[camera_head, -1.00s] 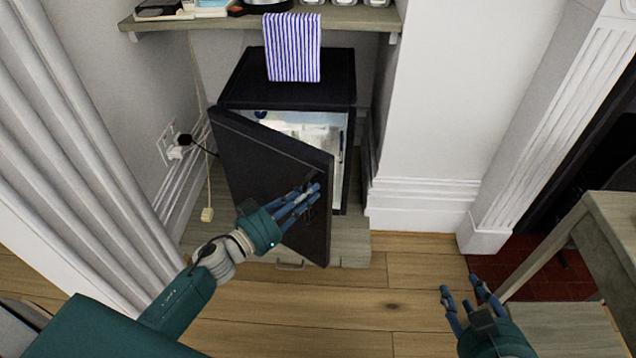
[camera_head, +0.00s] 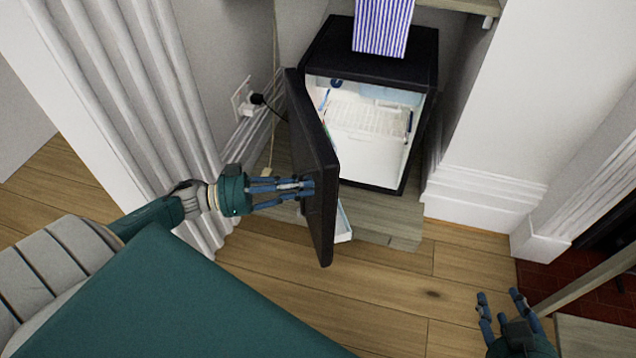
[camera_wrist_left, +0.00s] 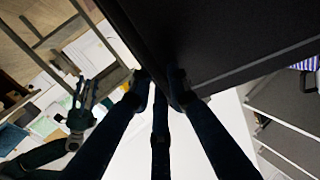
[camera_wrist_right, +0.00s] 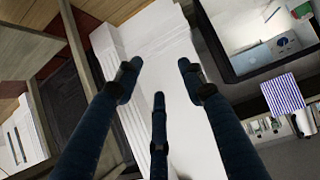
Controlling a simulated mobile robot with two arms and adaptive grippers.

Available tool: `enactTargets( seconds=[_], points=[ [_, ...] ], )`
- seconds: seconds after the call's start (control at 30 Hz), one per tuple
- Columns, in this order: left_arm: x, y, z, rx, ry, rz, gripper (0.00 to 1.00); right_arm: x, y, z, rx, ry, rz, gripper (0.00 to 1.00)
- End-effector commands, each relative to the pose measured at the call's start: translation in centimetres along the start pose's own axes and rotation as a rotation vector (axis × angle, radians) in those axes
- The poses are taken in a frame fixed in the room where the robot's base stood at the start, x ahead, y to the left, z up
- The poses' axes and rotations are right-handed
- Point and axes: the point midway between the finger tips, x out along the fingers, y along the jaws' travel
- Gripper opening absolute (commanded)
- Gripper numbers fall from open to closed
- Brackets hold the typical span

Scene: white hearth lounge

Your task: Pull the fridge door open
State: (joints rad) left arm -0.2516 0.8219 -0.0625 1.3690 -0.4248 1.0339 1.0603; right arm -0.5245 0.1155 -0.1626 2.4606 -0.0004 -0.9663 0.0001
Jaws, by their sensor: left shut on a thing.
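The small black fridge (camera_head: 428,62) stands under the shelf with its door swung well open. The fridge door (camera_head: 312,165) points out towards me on the left, and the white lit inside of the fridge shows. My left gripper (camera_head: 306,186) is shut at the door's outer face, on its edge or handle; the fingers hide the exact grip. In the left wrist view the dark door (camera_wrist_left: 215,40) fills the top beside the fingertips. My right gripper (camera_head: 503,298) is open and empty at the lower right, above the floor and apart from the fridge.
A plug and cord (camera_head: 252,104) are on the wall behind the door. A wooden table (camera_head: 590,285) stands at the right. The wooden floor (camera_head: 385,285) ahead is clear.

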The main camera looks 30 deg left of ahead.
Motion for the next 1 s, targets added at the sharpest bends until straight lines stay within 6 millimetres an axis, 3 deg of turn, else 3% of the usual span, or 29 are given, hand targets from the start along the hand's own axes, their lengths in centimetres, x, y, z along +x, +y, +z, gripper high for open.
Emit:
enactTargets(
  seconds=[0.4,1.0],
  points=[
    [-4.8,-1.4,-0.1,0.002,-0.002,-0.010,0.00,-0.1,-0.1,0.6,0.000,-0.026,-0.001,0.40],
    [-6.3,-1.9,-0.1,0.002,-0.001,-0.012,0.00,-0.1,0.1,1.1,0.001,-0.047,0.001,0.40]
  ],
)
